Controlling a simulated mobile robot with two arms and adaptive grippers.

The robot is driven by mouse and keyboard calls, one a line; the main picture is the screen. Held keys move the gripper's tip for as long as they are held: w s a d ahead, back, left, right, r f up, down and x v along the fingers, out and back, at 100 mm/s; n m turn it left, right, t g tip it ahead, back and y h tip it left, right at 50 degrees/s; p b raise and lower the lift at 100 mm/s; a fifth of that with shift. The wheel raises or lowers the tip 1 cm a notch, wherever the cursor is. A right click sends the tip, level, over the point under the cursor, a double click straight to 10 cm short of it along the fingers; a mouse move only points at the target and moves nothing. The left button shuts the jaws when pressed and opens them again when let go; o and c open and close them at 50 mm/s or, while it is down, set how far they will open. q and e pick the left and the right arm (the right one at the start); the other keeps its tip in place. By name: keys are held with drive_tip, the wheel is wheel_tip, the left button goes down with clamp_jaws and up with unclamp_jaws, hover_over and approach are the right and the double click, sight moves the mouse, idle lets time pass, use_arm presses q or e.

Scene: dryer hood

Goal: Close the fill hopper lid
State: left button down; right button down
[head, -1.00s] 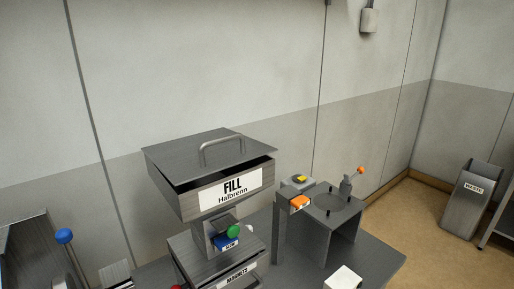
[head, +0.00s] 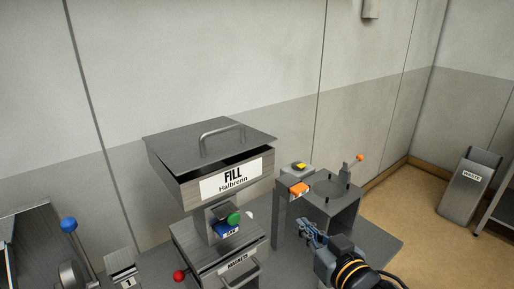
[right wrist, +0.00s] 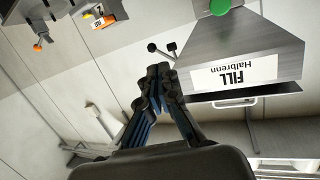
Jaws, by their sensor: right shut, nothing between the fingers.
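The fill hopper (head: 232,181) is a grey metal box with a white FILL label, and it also shows upside down in the right wrist view (right wrist: 245,45). Its flat lid (head: 190,142) has a bar handle (head: 221,136) and lies tilted over the top. A dark gap shows between the lid and the hopper's front and right rim. My right gripper (head: 306,226) is at lower right, in front of the small stand and apart from the hopper. In the right wrist view its fingers (right wrist: 157,75) meet at the tips with nothing between. My left gripper is not in view.
Below the hopper is a MAGNETS box (head: 238,263) with a handle. A blue-knobbed lever (head: 68,225) stands at left. The grey stand (head: 345,205) with orange parts is right of the hopper. A waste bin (head: 470,187) stands at far right. Space above the lid is clear.

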drive_tip(key=w+a+r+n+t+y, duration=0.1)
drive_tip(key=a+r+n+y, duration=0.15)
drive_tip(key=r, duration=0.55)
drive_tip(key=a+r+n+t+y, duration=0.15)
drive_tip(key=r+y, duration=0.25)
drive_tip(key=r, duration=0.4)
drive_tip(key=shift+g+y, duration=0.25)
drive_tip(key=w+a+p, duration=0.4)
drive_tip(key=w, duration=0.1)
drive_tip(key=w+a+p, duration=0.2)
drive_tip(key=w, duration=0.1)
drive_tip(key=shift+a, duration=0.15)
drive_tip(key=shift+s+f+p, duration=0.15)
drive_tip(key=shift+f+p, duration=0.15)
drive_tip(key=shift+f, duration=0.3)
drive_tip(key=shift+f, duration=0.1)
